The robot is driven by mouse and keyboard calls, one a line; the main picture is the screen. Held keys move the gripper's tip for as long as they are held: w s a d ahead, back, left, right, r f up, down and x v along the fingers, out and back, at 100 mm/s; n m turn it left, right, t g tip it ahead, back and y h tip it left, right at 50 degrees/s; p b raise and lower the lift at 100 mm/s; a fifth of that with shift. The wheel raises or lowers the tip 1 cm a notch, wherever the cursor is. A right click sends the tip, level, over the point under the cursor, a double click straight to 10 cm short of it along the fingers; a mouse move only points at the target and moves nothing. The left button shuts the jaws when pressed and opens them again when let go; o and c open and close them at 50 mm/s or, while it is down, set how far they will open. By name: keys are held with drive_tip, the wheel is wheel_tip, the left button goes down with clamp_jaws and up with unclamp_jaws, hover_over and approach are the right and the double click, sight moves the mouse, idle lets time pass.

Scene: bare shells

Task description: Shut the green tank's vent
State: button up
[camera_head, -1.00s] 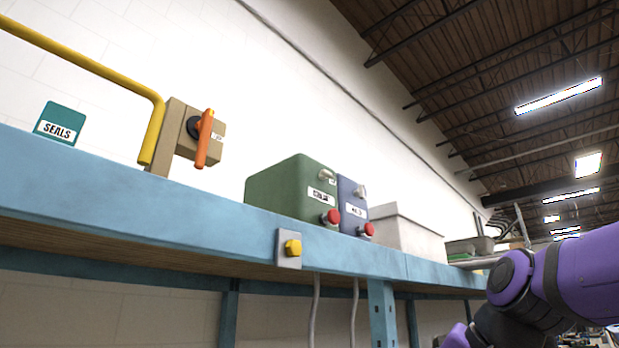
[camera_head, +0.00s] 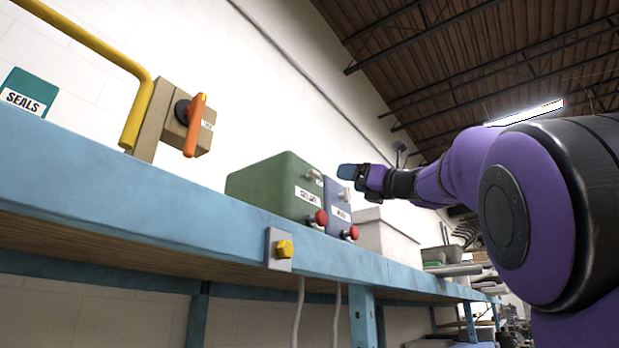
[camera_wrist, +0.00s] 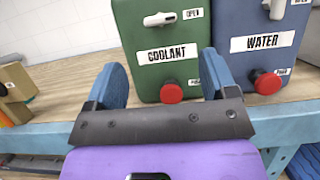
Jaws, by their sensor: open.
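The green tank (camera_head: 262,187) stands on the blue shelf, left of the blue tank (camera_head: 340,203). In the wrist view the green tank (camera_wrist: 148,85) reads COOLANT and the blue one (camera_wrist: 263,62) reads WATER. A red knob (camera_wrist: 171,92) sits low on the green front. My gripper (camera_wrist: 163,75) is open and empty, its fingers spread before the green tank and below the lever.
The blue tank has its own upright white lever (camera_wrist: 277,8) and red knob (camera_wrist: 267,83). A grey bin (camera_head: 388,240) stands to the right. An orange handle (camera_head: 195,126) on a tan box and a yellow pipe (camera_head: 138,110) are left. A yellow button (camera_head: 284,249) is on the shelf edge (camera_head: 130,215).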

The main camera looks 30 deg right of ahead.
sight(318, 175)
drive_tip(key=x, duration=1)
drive_tip(key=shift+w, duration=0.25)
drive_tip(key=shift+c, duration=0.3)
drive_tip(key=c, duration=0.9)
